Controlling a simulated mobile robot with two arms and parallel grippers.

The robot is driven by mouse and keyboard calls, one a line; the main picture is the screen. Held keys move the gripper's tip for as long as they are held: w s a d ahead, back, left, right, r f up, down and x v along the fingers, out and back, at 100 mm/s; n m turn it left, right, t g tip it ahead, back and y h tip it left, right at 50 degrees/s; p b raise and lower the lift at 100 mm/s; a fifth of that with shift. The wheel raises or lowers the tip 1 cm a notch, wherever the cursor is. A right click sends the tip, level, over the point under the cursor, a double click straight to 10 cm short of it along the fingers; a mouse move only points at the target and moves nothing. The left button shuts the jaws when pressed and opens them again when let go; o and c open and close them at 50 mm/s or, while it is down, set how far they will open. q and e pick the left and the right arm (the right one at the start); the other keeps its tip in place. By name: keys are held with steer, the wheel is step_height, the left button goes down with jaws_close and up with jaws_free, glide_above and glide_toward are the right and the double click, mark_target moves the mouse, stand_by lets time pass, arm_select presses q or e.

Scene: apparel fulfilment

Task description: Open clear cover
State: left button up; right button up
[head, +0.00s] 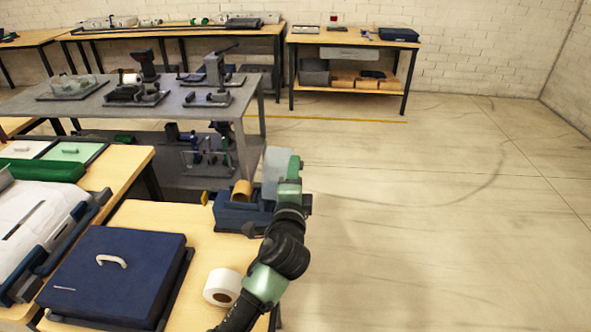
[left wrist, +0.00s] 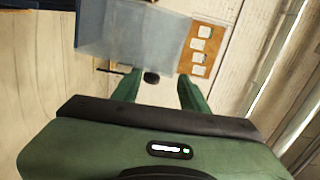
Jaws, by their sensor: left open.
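The clear cover (head: 271,172) is a pale, see-through panel that stands up at the right end of a dark blue machine (head: 236,213). In the left wrist view the cover (left wrist: 130,35) is a grey-blue sheet at the upper left. My left gripper (head: 291,165) is beside the cover, on its right in the head view, and partly hides it. In the wrist view the left gripper (left wrist: 157,80) is open, with a small dark knob (left wrist: 151,77) between its fingertips. I cannot tell whether they touch it. My right gripper is not in view.
A brown roll (head: 242,189) sits in the machine. A white roll (head: 222,287) and a dark blue press with a handle (head: 125,270) share the wooden table. A grey bench (head: 195,115) stands behind. Floor (head: 430,230) is clear on the right.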

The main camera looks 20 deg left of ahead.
arm_select(q)
steer(key=shift+s, duration=0.1)
steer(key=v, duration=0.9)
steer(key=shift+p, duration=0.35)
stand_by(0.4)
stand_by(0.7)
